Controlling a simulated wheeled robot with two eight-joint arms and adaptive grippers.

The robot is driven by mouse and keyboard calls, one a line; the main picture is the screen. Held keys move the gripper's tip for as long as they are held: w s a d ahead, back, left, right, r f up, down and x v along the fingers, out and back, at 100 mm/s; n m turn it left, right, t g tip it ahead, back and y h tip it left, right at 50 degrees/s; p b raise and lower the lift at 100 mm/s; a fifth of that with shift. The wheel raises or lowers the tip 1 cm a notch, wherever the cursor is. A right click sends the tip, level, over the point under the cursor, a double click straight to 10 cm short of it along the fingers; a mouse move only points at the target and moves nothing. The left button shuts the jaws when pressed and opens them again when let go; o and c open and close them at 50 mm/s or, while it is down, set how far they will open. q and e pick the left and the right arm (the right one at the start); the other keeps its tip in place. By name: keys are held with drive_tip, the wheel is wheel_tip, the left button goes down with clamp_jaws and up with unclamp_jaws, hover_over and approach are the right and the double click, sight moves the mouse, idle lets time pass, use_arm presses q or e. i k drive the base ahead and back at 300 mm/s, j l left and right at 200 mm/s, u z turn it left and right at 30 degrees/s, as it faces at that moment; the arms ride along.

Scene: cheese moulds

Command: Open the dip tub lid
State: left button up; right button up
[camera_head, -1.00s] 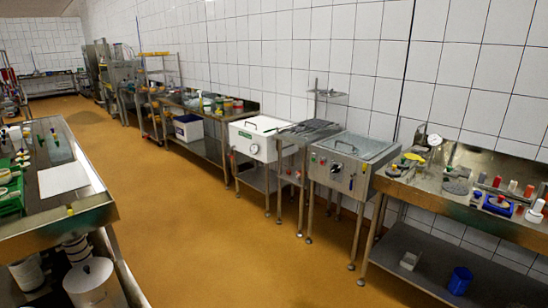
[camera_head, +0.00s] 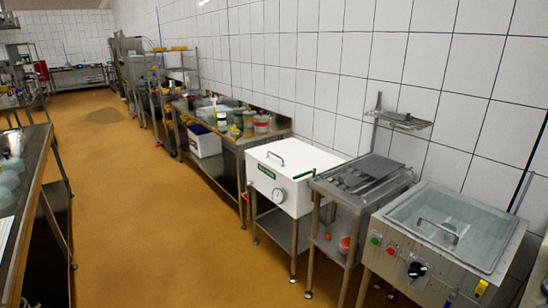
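Two tubs with handled lids stand along the right wall, and I cannot tell for certain which is the dip tub. One is a white box (camera_head: 293,190) with a grey handle on its flat white lid (camera_head: 295,161), a green label and a round dial. The other is a steel tub (camera_head: 403,262) at the right with knobs and coloured buttons on its front. Its pale, see-through-looking lid (camera_head: 470,218) has a bar handle. Both lids look shut. Neither of my grippers is in view.
A steel stand (camera_head: 350,186) with a slatted top is between the two tubs. A bench with several jars (camera_head: 262,123) stands farther back, a white bin (camera_head: 204,141) beneath it. A steel table edge (camera_head: 24,205) is at the left. The brown floor (camera_head: 165,220) between is clear.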

sight(290, 158)
drive_tip(key=i+j+z, duration=0.1)
drive_tip(key=i, duration=0.3)
drive_tip(key=i+j+z, duration=0.1)
drive_tip(key=i, duration=0.3)
drive_tip(key=i+j+z, duration=0.1)
drive_tip(key=i+j, duration=0.2)
drive_tip(key=i+j+z, duration=0.25)
drive_tip(key=i+j, duration=0.25)
drive_tip(key=j, duration=0.15)
drive_tip(key=i+j+z, duration=0.25)
drive_tip(key=i+j, duration=0.25)
drive_tip(key=j, duration=0.2)
drive_tip(key=i+j+z, duration=0.15)
drive_tip(key=j, duration=0.25)
